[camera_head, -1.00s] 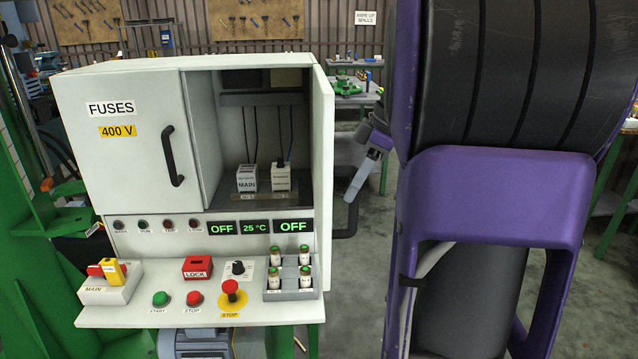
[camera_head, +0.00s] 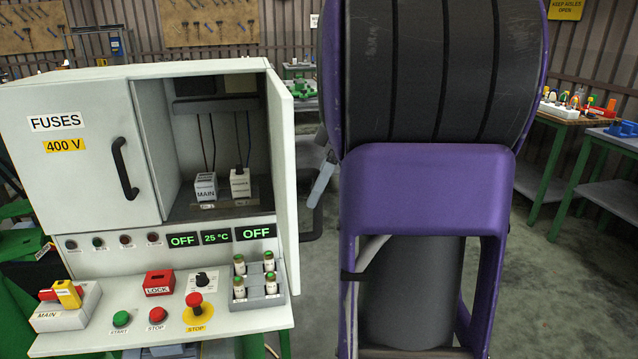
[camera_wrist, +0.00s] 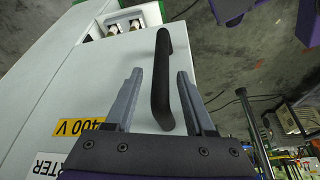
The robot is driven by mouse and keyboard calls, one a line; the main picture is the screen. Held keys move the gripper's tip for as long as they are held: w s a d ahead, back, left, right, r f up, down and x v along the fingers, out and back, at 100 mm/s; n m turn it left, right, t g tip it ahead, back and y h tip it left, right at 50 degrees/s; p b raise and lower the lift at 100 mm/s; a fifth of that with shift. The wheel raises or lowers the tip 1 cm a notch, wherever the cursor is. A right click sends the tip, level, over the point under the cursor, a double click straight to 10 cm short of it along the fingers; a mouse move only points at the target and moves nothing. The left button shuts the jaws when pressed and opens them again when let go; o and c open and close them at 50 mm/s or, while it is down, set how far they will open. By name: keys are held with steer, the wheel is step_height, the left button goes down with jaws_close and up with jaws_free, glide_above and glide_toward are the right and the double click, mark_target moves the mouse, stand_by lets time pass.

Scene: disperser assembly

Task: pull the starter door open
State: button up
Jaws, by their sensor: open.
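The starter door (camera_head: 283,160) stands swung out at the right side of the cabinet (camera_head: 75,130), seen nearly edge-on in the head view. The wrist view shows its outer face (camera_wrist: 90,95), with a yellow 400 V label and a partly cut-off name ending in "RTER". Its black handle (camera_wrist: 162,85) lies between the two grey fingers of my gripper (camera_wrist: 159,74). The fingers are open, one on each side of the handle, with visible gaps. In the head view only a grey part near my gripper shows beside the door; my arm hides the rest.
The closed fuses door (camera_head: 80,150) is left of the opening. Inside are white MAIN (camera_head: 205,187) and second (camera_head: 240,184) blocks. A ledge below carries buttons, a red LOCK block (camera_head: 159,283) and a fuse rack (camera_head: 257,295). Workbenches (camera_head: 590,125) stand at right; floor between is clear.

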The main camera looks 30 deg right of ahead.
steer(key=p+v, duration=0.4)
steer(key=v, duration=1.3)
steer(key=shift+s+r, duration=0.15)
steer(key=shift+d, duration=0.1)
